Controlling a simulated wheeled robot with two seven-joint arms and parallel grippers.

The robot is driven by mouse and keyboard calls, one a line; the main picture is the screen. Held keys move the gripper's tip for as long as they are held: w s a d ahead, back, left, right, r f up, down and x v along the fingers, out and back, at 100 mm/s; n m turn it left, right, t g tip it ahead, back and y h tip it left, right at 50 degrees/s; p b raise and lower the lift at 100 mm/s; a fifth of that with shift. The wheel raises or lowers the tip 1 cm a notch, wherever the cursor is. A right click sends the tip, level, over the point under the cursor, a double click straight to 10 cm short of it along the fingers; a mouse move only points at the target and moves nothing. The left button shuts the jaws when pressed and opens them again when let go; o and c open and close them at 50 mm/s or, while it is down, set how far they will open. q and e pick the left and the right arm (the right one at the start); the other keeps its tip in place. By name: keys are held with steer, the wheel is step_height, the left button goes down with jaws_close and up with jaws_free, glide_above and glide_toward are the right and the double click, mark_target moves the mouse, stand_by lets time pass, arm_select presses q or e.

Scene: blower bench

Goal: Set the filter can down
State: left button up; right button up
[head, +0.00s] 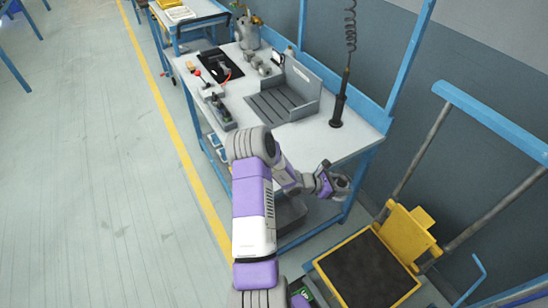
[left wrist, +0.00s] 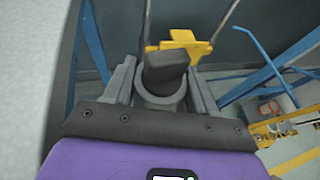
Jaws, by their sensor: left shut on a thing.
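My left gripper (head: 327,181) is beyond the bench's front right edge in the head view. It is shut on the filter can (head: 341,185), a small grey round part that is partly hidden by the fingers. In the left wrist view the can (left wrist: 162,98) shows as a grey ring with a dark block above it, between the two grey fingers of the gripper (left wrist: 162,84). The can looks held clear of the white bench top (head: 308,137). My right gripper is not in view.
A grey slatted fixture (head: 282,101) stands on the bench, with a dark post (head: 339,102) to its right. Small parts and a dark tray (head: 220,66) lie at the back left. A yellow-edged cart (head: 366,272) is at the lower right. The bench's front right is clear.

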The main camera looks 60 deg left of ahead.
arm_select(q)
steer(key=s+a+r+n+y+p, duration=0.1)
steer(key=s+a+r, duration=0.25)
steer(key=r, duration=0.45)
steer(key=s+a+r+n+y+p, duration=0.1)
steer(key=s+a+r+n+y, duration=0.1)
steer(key=s+a+r+y, duration=0.3)
steer(key=s+a+r+n+g+p, duration=0.1)
steer(key=s+a+r+n+p, duration=0.1)
steer(key=s+a, duration=0.35)
steer(key=s+a+r+n+y+p, duration=0.1)
steer(key=s+a+r+n+y, duration=0.2)
steer(key=a, duration=0.4)
steer(key=f, duration=0.3)
steer(key=f+b, duration=0.1)
steer(key=f, duration=0.5)
steer(key=shift+w+a+f+b, duration=0.15)
steer(key=shift+w+f+b, duration=0.1)
steer(key=shift+f+b, duration=0.1)
steer(key=shift+f, duration=0.2)
steer(key=o, duration=1.2)
steer(key=shift+c, duration=0.2)
steer(key=shift+r, duration=0.15)
